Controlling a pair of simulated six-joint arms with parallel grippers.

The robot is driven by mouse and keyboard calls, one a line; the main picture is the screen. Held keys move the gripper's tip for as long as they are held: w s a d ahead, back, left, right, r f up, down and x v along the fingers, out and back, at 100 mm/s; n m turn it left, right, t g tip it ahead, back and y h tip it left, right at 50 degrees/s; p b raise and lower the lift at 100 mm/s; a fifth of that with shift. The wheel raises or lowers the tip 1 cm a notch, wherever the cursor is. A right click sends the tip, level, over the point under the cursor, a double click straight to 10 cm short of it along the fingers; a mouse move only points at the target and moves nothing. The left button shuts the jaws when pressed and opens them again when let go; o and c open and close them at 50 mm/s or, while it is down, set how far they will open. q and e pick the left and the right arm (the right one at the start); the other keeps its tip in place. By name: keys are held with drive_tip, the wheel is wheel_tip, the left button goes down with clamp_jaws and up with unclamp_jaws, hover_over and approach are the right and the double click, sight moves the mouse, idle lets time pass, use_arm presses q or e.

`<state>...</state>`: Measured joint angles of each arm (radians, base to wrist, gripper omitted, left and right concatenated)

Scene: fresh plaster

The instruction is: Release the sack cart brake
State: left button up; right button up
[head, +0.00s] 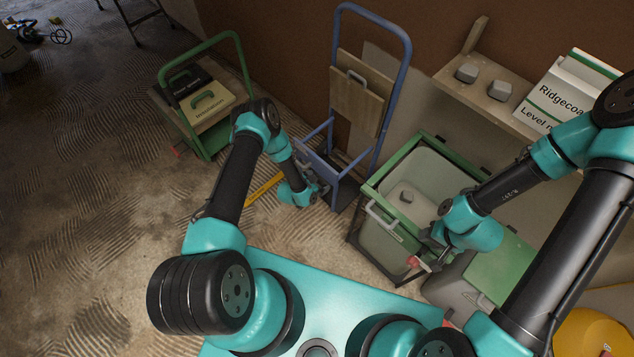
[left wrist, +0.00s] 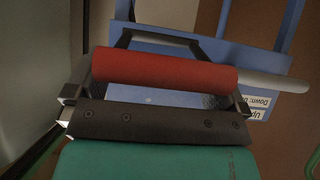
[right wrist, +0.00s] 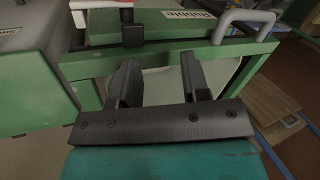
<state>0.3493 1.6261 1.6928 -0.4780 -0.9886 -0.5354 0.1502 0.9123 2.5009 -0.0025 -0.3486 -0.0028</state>
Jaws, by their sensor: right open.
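The blue sack cart (head: 378,26) stands upright by the brown wall, with a wooden board (head: 352,112) on it. My left gripper (head: 318,190) is low at the cart's foot. It is spread wide, with one finger near each end of the red bar; I cannot tell whether they touch it. My right gripper (right wrist: 157,78) is open and empty in front of the green-framed rubble bin (right wrist: 50,82).
The rubble bin (head: 377,185) stands right of the cart. A green trolley (head: 205,137) carrying cases is at left. A wooden shelf (head: 452,80) with grey blocks and a white box (head: 575,95) is at right. The ridged floor at left is mostly clear.

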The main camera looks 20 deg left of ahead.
use_arm(q)
drive_tip(key=shift+a, duration=0.1)
drive_tip(key=v, duration=1.7)
drive_tip(key=shift+s, duration=0.2)
drive_tip(key=shift+r, duration=0.15)
drive_tip(key=s+d+r+n+g, duration=0.2)
drive_tip(key=s+r+n+g, duration=0.1)
drive_tip(key=r, duration=0.6)
drive_tip(key=s+d+r+n+g+y, duration=0.1)
drive_tip(key=s+r+n+g, duration=0.3)
drive_tip(key=r, duration=0.4)
drive_tip(key=shift+s+d+r+g, duration=0.4)
drive_tip(key=shift+s+d+g, duration=0.15)
drive_tip(key=shift+s+g, duration=0.4)
